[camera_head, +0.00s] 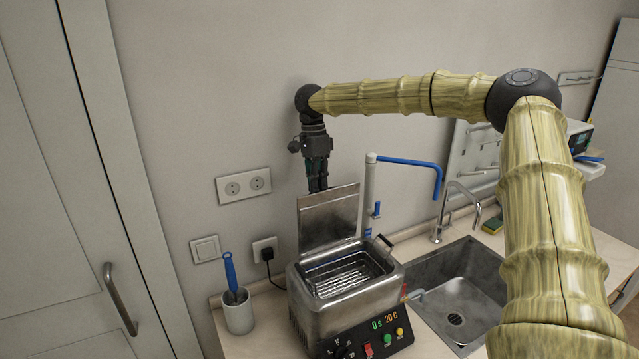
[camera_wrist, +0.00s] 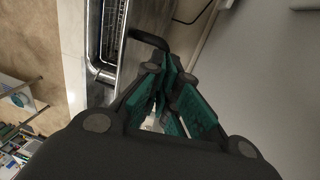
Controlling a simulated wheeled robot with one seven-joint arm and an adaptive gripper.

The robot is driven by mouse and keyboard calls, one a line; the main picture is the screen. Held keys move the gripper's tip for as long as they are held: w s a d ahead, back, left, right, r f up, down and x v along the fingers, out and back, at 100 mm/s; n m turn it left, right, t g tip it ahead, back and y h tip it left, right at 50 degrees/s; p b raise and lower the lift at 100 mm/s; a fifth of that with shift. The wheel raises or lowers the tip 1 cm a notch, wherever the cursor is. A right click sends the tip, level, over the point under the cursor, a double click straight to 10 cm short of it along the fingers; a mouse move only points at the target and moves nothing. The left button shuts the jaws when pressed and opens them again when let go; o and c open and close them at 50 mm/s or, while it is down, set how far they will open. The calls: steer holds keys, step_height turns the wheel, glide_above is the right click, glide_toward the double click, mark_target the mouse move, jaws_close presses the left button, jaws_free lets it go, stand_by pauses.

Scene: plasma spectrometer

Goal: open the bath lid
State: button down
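The bath (camera_head: 345,311) is a grey metal box with a lit front panel, standing on the counter. Its lid (camera_head: 328,218) stands raised, near upright at the back edge, so the basin and the rack inside show. My gripper (camera_head: 318,185) points down just behind the lid's top edge, and the lid hides its fingertips. In the wrist view, the teal-padded fingers (camera_wrist: 168,90) are close together with nothing seen between them. A strip of the bath's rim and rack (camera_wrist: 105,40) shows beyond them. A black curved handle (camera_wrist: 150,40) shows near the fingertips.
A sink (camera_head: 455,290) with taps lies right of the bath. A white cup (camera_head: 238,312) with a blue-handled brush stands at its left. Wall sockets (camera_head: 243,186) and a plug (camera_head: 266,252) are on the wall behind. A tall cabinet is at the far left.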

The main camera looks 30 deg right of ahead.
steer(key=shift+s+f, duration=0.25)
steer(key=shift+f, duration=0.4)
steer(key=shift+s+f, duration=0.2)
steer(key=shift+f, duration=0.4)
steer(key=c, duration=1.5)
jaws_free()
steer(key=shift+c, duration=0.2)
steer(key=shift+w+d+r, duration=0.15)
steer(key=shift+w+r, duration=0.2)
steer(key=shift+r, duration=0.3)
step_height(320, 180, up, 6)
steer(key=w, duration=0.2)
steer(key=shift+w+d, duration=0.15)
steer(key=shift+d+f, duration=0.1)
steer(key=shift+f, duration=0.1)
